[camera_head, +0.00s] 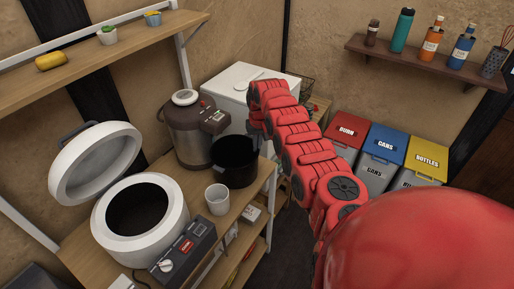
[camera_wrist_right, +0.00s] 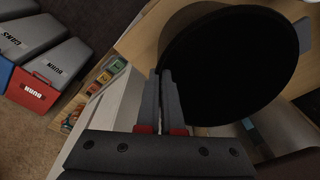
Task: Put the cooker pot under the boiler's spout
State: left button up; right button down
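The black cooker pot (camera_head: 235,165) is at the front right of the boiler (camera_head: 190,130), below its control panel; I cannot make out the spout. In the right wrist view the pot (camera_wrist_right: 230,65) fills the upper right, with a side handle at its far edge. My right gripper (camera_head: 254,131) is at the pot's right side. Its fingers (camera_wrist_right: 162,80) are close together at the pot's near rim, where the opposite handle would be, and look shut on it. Whether the pot touches the shelf is unclear. My left gripper is out of view.
A white cooker (camera_head: 140,215) with its lid raised, a white cup (camera_head: 218,199) and a dark control box (camera_head: 183,252) share the wooden shelf. A white chest (camera_head: 245,83) stands behind the pot. Bins (camera_head: 383,150) are to the right.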

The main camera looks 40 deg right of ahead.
jog(key=shift+f, duration=0.1)
jog(key=c, duration=1.1)
grip_release()
jog(key=r+p, duration=0.4)
jog(key=r, duration=0.1)
jog(key=shift+s, duration=0.2)
jog(key=r, duration=0.5)
jog(key=s+r, duration=0.1)
jog(key=r, duration=0.1)
jog(key=shift+a+r, duration=0.15)
jog(key=shift+a, duration=0.05)
